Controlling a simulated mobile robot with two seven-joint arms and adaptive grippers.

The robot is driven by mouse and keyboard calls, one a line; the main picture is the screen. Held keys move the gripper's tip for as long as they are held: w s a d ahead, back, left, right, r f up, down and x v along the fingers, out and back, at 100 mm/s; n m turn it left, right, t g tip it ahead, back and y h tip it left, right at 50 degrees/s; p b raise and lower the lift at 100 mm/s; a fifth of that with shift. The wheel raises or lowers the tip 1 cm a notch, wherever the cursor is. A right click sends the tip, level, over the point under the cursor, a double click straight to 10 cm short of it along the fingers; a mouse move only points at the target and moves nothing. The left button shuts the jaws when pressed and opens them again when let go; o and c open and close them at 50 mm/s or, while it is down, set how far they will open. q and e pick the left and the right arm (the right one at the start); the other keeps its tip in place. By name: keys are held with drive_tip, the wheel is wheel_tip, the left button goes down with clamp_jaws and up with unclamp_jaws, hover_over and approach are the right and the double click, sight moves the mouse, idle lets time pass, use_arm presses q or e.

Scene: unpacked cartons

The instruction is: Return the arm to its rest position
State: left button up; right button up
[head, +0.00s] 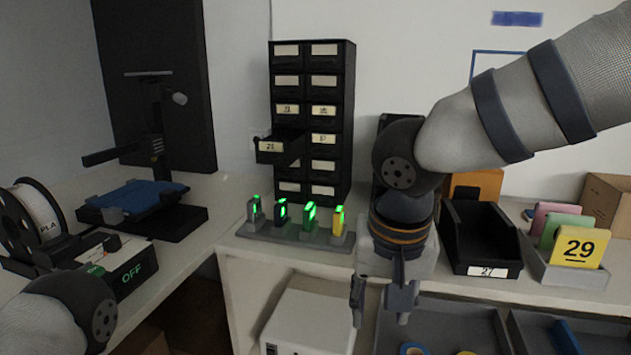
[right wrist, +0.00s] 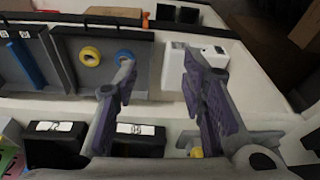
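My right arm reaches in from the upper right of the head view. Its gripper (head: 382,312) points down in front of the shelf edge, left of and below the black bin. The fingers are apart with nothing between them. In the right wrist view the gripper (right wrist: 160,62) also shows spread, empty fingers, with pale surfaces and trays below. Part of my left arm shows at the lower left of the head view, but its gripper is out of the picture.
A black drawer cabinet (head: 312,70) has one drawer (head: 270,150) pulled out. A rack (head: 290,240) holds several green-lit devices. A black bin (head: 485,255) and number cards (head: 578,248) stand right. A 3D printer (head: 140,205) is left. Trays (head: 450,322) lie below.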

drive_tip(key=s+d+f+g+y, duration=0.1)
drive_tip(key=s+f+g+y, duration=0.1)
drive_tip(key=s+f, duration=0.95)
drive_tip(key=s+f+g+y, duration=0.25)
drive_tip(key=s+f, duration=0.55)
drive_tip(key=f, duration=0.7)
use_arm(q)
drive_tip(key=shift+w+d, duration=0.1)
drive_tip(key=shift+w, duration=0.05)
use_arm(e)
drive_tip(key=s+d+f+n+h, duration=0.1)
drive_tip(key=s+d+f+h, duration=0.3)
drive_tip(key=s+d, duration=0.8)
drive_tip(key=s+f, duration=0.2)
drive_tip(key=s, duration=0.1)
drive_tip(key=shift+d+n, duration=0.3)
drive_tip(key=shift+d, duration=0.05)
drive_tip(key=shift+f, duration=0.1)
